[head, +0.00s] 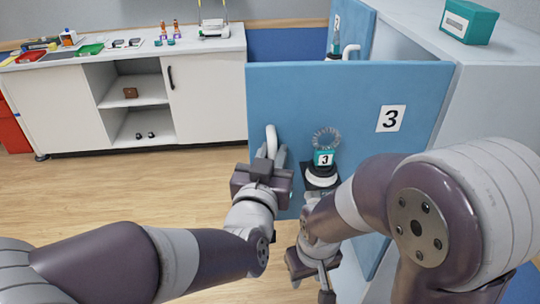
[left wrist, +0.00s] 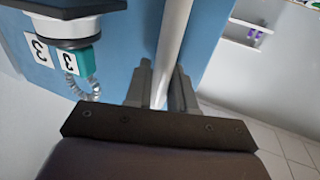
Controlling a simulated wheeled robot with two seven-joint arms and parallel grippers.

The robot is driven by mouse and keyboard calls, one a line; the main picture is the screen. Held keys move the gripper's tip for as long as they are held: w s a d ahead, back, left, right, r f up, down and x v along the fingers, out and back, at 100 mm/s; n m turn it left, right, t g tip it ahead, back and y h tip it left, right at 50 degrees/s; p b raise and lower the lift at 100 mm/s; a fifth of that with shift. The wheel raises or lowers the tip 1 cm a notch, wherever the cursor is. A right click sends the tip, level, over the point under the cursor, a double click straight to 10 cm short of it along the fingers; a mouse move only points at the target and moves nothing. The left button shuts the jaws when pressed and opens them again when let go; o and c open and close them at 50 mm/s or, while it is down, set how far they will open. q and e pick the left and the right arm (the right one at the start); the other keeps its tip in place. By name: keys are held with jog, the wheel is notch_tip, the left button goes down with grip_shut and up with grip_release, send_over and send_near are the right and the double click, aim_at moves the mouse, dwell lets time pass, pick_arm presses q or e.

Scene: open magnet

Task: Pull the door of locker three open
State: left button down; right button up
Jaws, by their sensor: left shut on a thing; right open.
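The blue door of locker three (head: 350,92) bears a "3" label (head: 391,118). It stands swung out from the locker body (head: 493,75), with an opening visible behind its top edge. My left gripper (head: 266,160) is shut on the door's white upright handle (head: 271,138); the left wrist view shows the handle (left wrist: 174,45) between the fingers. A dark and white round device with a teal "3" tag (head: 324,158) and a clear coil sits on the door right of the handle; it also shows in the left wrist view (left wrist: 75,28). My right gripper (head: 312,284) is open and empty, low before the door.
Another blue door (head: 357,30) with a handle and similar device stands behind. A teal box (head: 468,21) lies on the locker top. A white counter (head: 60,100) with small items and open shelves stands at the back left. Wooden floor (head: 130,185) is clear at left.

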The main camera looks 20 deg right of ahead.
pick_arm(q)
jog(key=shift+s+r, duration=0.25)
dwell(0.3)
jog(key=c, duration=1.1)
grip_release()
jog(key=shift+s+f, duration=0.1)
jog(key=shift+s+a+f, duration=0.1)
jog(key=b+v, duration=0.1)
jog(key=v, duration=1.1)
jog(key=shift+s, duration=0.25)
